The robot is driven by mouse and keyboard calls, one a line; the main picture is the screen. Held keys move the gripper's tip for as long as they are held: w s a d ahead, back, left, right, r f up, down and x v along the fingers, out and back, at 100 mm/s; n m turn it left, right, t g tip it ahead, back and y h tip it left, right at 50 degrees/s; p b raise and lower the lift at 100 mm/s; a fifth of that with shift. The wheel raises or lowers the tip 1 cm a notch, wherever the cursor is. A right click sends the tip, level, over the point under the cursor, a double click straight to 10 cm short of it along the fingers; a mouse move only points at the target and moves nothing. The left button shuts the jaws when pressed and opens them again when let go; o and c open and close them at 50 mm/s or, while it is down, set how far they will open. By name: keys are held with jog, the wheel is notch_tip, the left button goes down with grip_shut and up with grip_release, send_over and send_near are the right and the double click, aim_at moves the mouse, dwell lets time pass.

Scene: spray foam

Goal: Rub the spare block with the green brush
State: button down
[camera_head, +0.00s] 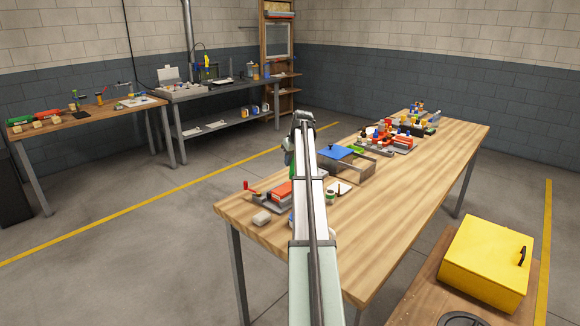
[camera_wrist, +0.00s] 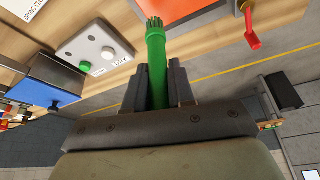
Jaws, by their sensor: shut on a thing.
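My gripper (camera_wrist: 158,85) is shut on the green brush (camera_wrist: 156,45). In the wrist view the brush stands up between the two dark fingers, its bristle end pointing to the top of the picture. In the head view the gripper is at the far end of my arm, beside the table's left edge, and a green bit of the brush (camera_head: 290,158) shows below it. A small pale block (camera_head: 262,217) lies near the table's front left corner, apart from the brush. It looks like the spare block, but I cannot be sure. I cannot make it out in the wrist view.
A red-orange piece (camera_head: 281,192) on a grey fixture with a red crank (camera_head: 248,186) stands behind the pale block. A blue-topped box (camera_head: 340,152) is further back. My arm hides part of the table (camera_head: 400,220); its right side is clear.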

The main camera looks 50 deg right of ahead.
jog(key=shift+r, duration=2.7)
